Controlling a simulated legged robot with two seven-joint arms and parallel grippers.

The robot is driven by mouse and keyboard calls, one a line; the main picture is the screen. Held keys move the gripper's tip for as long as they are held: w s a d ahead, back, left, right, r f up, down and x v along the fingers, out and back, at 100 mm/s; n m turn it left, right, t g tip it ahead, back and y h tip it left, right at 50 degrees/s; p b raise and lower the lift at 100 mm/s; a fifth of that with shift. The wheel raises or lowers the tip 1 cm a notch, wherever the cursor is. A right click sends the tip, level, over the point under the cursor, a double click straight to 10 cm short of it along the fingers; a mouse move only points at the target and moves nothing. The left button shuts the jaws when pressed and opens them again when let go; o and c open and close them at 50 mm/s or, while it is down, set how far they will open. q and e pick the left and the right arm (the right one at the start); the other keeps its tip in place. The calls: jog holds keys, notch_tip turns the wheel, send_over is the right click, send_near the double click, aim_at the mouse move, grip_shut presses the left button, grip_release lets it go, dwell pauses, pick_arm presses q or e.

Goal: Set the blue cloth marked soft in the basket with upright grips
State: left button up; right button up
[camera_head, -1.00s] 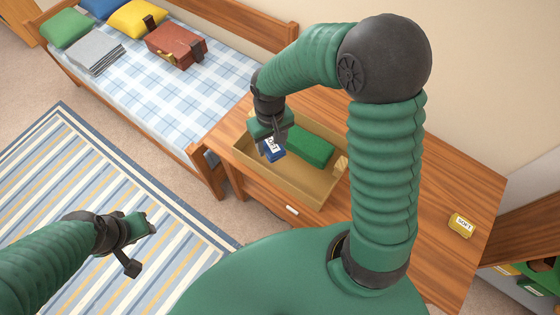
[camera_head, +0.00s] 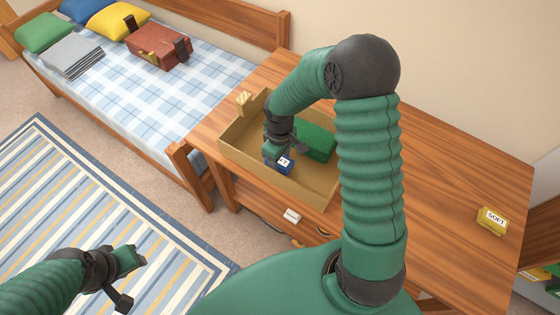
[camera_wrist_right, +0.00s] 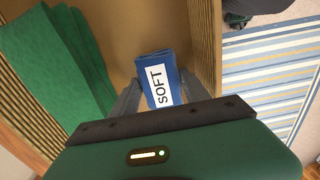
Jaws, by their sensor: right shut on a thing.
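The blue cloth (camera_head: 286,166) is a small folded block with a white label; the label reads SOFT in the right wrist view (camera_wrist_right: 158,80). My right gripper (camera_head: 280,153) is shut on it, a finger on each side. It holds the cloth inside the tan basket (camera_head: 250,167), near its front wall. I cannot tell whether the cloth touches the basket floor. A pale upright grip (camera_head: 243,98) stands at the basket's far left end; the other end is hidden by my arm. My left gripper (camera_head: 128,277) is over the rug, apart from everything; its jaw opening is unclear.
A larger green folded thing (camera_head: 319,140) lies in the basket beside the blue cloth. A yellow block marked SOFT (camera_head: 491,221) sits on the wooden table (camera_head: 440,170) at right. A bed (camera_head: 190,85) with cushions and a brown case (camera_head: 158,46) stands at left.

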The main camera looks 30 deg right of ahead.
jog(key=shift+f, duration=0.4)
jog(key=shift+d, duration=0.15)
jog(key=o, duration=1.3)
